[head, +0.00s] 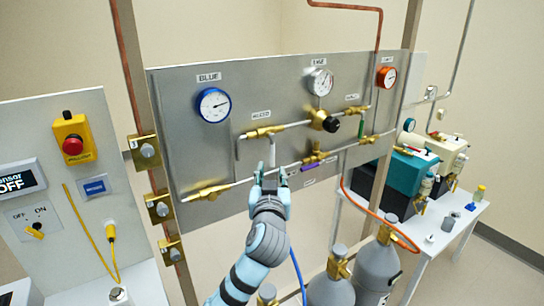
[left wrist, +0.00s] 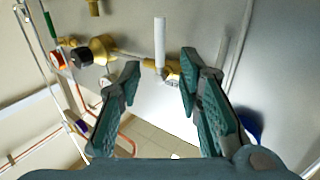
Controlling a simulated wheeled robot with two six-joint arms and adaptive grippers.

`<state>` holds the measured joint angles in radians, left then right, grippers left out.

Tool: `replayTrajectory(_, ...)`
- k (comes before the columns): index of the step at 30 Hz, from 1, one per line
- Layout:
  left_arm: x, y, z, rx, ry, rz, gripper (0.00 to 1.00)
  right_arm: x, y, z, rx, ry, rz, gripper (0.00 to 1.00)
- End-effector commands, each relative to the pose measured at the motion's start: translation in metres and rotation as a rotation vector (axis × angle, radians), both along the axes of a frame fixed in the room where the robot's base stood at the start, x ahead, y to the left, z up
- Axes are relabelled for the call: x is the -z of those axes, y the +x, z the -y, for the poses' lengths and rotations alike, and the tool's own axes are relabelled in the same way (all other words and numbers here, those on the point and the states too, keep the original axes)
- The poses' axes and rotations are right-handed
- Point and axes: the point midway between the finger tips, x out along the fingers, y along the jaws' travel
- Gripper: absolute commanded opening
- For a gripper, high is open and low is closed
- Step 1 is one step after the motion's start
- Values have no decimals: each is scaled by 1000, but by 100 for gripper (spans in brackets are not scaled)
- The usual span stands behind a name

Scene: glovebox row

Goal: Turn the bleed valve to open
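The bleed valve (head: 264,132) is a brass body on the upper pipe of the steel panel, under a small label. Its white lever (head: 272,153) hangs straight down, across the pipe. In the left wrist view, which looks turned over, the white lever (left wrist: 160,42) points up from the brass body (left wrist: 166,72). My left gripper (head: 271,172) is open, just below the lever in the head view. In the left wrist view its fingertips (left wrist: 159,68) stand apart on either side of the lever and valve, with nothing visibly gripped. Contact cannot be told. My right gripper is out of view.
The steel panel (head: 225,150) also carries a blue gauge (head: 213,105), a white gauge (head: 320,82), a black knob (head: 330,124), a purple-handled valve (head: 312,165) and a green-handled valve (head: 361,128). Grey cylinders (head: 376,270) stand below. A yellow box with a red button (head: 73,145) is left.

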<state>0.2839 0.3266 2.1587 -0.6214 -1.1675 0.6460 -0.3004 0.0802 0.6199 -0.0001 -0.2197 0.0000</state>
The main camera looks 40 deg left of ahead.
Motion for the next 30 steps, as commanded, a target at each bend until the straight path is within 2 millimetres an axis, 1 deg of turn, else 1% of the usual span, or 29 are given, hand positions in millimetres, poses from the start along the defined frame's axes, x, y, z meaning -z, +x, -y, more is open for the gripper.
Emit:
replayTrajectory(3, -2, 27, -24, -3, 2, -3, 32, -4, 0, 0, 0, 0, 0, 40)
replayTrajectory(6, -2, 49, -42, -3, 0, -4, 32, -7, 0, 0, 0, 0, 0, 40)
replayTrajectory(10, -1, 68, -57, -2, -1, -4, 32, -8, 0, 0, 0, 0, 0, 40)
replayTrajectory(15, 0, 80, -66, 1, -2, -4, 32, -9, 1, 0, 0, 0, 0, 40)
replayTrajectory(22, 1, 80, -66, 1, -2, -4, 32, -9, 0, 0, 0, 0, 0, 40)
replayTrajectory(28, 1, 80, -66, 1, -2, -5, 0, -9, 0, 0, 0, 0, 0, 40)
replayTrajectory(30, 1, 80, -66, 1, -2, -5, 0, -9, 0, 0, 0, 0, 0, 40)
